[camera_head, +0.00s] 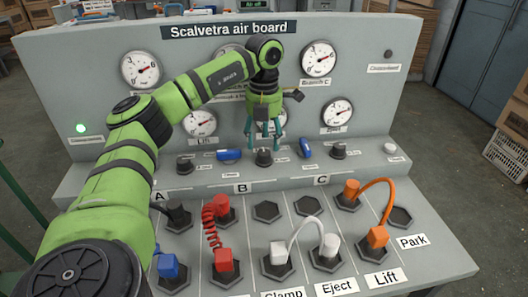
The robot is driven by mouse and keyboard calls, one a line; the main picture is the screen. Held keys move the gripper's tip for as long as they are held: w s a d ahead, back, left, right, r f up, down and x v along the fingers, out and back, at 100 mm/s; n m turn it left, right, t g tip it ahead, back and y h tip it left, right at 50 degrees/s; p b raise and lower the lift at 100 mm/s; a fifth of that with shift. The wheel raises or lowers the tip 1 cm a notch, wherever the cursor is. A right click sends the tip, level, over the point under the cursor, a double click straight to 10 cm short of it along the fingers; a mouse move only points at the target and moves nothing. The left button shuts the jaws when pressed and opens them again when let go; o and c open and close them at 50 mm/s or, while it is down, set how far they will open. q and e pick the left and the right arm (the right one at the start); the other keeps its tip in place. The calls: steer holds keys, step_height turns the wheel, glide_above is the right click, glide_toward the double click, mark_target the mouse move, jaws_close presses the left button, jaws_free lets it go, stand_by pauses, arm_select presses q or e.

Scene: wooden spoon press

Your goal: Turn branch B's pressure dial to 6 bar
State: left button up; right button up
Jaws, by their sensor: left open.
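The grey air board (340,30) carries three black dials in a row on its ledge. The middle dial (264,158) is above the letter B label (242,188). The left dial (185,166) and right dial (338,151) are free of my arm. My left gripper (264,137) points down over the middle dial with its teal fingers apart. The fingertips look just above the dial; I cannot tell whether they touch it. The gripper partly covers the gauge behind it, and my arm hides the upper middle of the board. The dial's setting is too small to read. My right gripper is not in view.
Blue handles (228,155) and (305,149) lie between the dials. Gauges (318,59) and (199,123) are on the board face. Red (222,262), white (278,254) and orange (377,238) hose plugs stand on the lower panel. A green lamp (81,128) is lit at left.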

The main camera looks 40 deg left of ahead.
mark_target(264, 152)
arm_select(q)
steer(key=shift+f, duration=2)
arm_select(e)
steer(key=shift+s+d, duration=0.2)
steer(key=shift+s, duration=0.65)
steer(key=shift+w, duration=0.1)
arm_select(q)
steer(key=c, duration=1.2)
steer(key=shift+o, duration=0.2)
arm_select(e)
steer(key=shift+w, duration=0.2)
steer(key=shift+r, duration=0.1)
